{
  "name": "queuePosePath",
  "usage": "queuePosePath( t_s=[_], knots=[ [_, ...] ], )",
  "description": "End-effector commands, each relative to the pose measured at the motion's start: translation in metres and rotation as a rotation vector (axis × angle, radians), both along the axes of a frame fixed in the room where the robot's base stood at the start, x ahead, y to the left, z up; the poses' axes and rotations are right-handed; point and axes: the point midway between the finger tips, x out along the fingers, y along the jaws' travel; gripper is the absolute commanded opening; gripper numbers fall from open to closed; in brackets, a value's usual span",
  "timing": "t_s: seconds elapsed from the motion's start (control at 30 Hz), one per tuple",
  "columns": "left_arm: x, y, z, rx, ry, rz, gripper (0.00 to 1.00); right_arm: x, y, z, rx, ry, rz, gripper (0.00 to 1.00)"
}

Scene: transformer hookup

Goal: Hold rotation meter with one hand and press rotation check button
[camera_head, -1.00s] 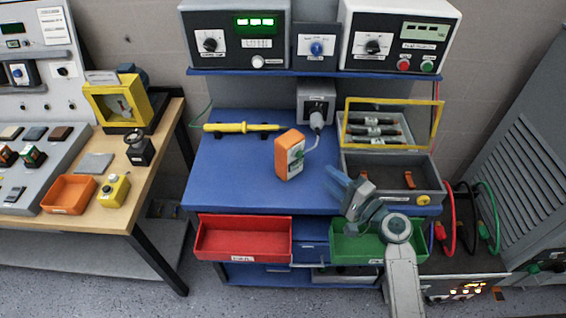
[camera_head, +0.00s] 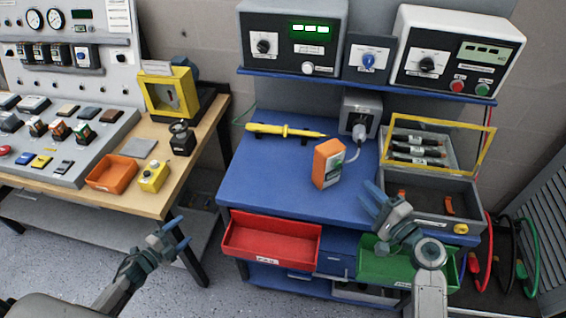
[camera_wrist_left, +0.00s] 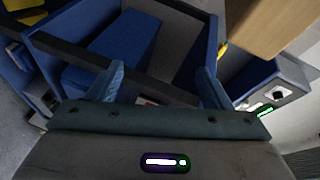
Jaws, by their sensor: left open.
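An orange handheld meter (camera_head: 327,163) with a pale face and green markings stands upright on the blue bench (camera_head: 270,185). I take it to be the rotation meter; its buttons are too small to make out. A cable runs from it to a grey socket box (camera_head: 359,117) behind. My left gripper (camera_head: 180,232) is open and empty, low in front of the wooden table and well left of the meter. Its spread fingers also show in the left wrist view (camera_wrist_left: 160,82) with nothing between them. My right gripper (camera_head: 370,195) is right of the meter, apart from it; its opening is unclear.
A red bin (camera_head: 272,243) and a green bin (camera_head: 405,270) stick out at the bench front. A yellow probe (camera_head: 285,131) lies at the back. A grey case (camera_head: 430,207) with a yellow-framed lid is on the right. The wooden table (camera_head: 178,188) at left carries switches and a yellow button box (camera_head: 153,177).

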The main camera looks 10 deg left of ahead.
Motion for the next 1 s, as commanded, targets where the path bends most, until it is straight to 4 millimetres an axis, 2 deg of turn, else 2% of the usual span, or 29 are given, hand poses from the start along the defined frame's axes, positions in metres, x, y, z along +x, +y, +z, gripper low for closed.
queuePosePath(
  t_s=[0.03,0.2,0.3,0.4,0.5,0.63,0.83,1.0],
  knots=[
    [0.011,-0.005,0.031,0.063,-0.078,-0.091,0.73,0.0,0.0,0.0,0.0,0.0,0.0,0.36],
    [0.022,-0.039,0.116,0.283,-0.332,-0.408,0.73,0.0,0.0,0.0,0.0,0.0,0.0,0.36],
    [0.019,-0.065,0.156,0.423,-0.481,-0.593,0.73,0.0,0.0,0.0,0.0,0.0,0.0,0.36],
    [0.013,-0.097,0.183,0.576,-0.631,-0.759,0.73,0.0,0.0,0.0,0.0,0.0,0.0,0.36],
    [0.014,-0.129,0.192,0.708,-0.746,-0.838,0.73,0.0,0.0,0.0,0.0,0.0,0.0,0.36],
    [0.029,-0.171,0.194,0.856,-0.855,-0.84,0.73,0.0,0.0,0.0,0.0,0.0,0.0,0.36],
    [0.063,-0.235,0.203,1.051,-0.97,-0.754,0.73,0.0,0.0,0.0,0.0,0.0,0.0,0.36],
    [0.093,-0.287,0.223,1.224,-1.053,-0.657,0.73,0.0,0.0,0.0,0.0,0.0,0.0,0.36]
  ],
)
